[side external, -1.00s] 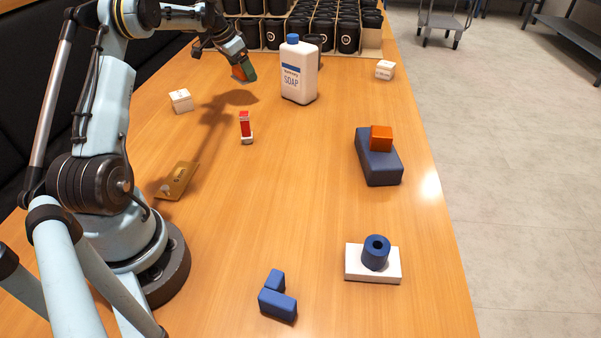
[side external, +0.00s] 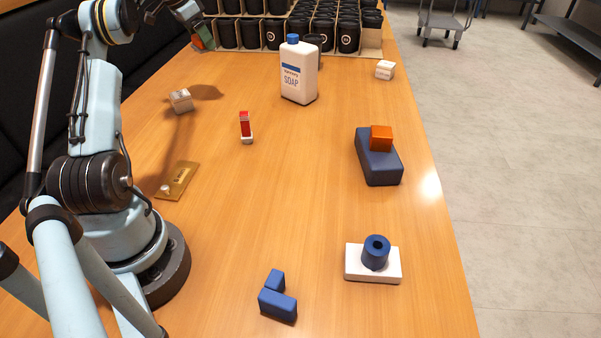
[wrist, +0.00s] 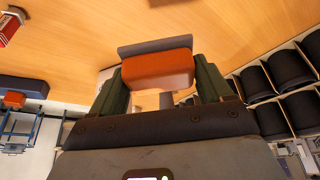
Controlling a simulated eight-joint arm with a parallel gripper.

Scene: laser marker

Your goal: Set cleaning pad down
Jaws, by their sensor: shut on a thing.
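My gripper (side external: 203,38) is at the upper left in the side view, raised above the table near the front left of the cup crate. Its green fingers are shut on the cleaning pad, an orange block with a grey layer (wrist: 158,68), seen clearly in the wrist view. In the side view only a sliver of orange shows by the fingers. The pad is held clear of the table, and a shadow lies on the wood below and to the right of the small white box.
A crate of black cups (side external: 345,36) stands at the back. The soap bottle (side external: 299,75), a red and white item (side external: 246,127), a small white box (side external: 181,101) and a tan plate (side external: 177,181) stand around the clear middle. A blue block (side external: 379,167) bears an orange cube.

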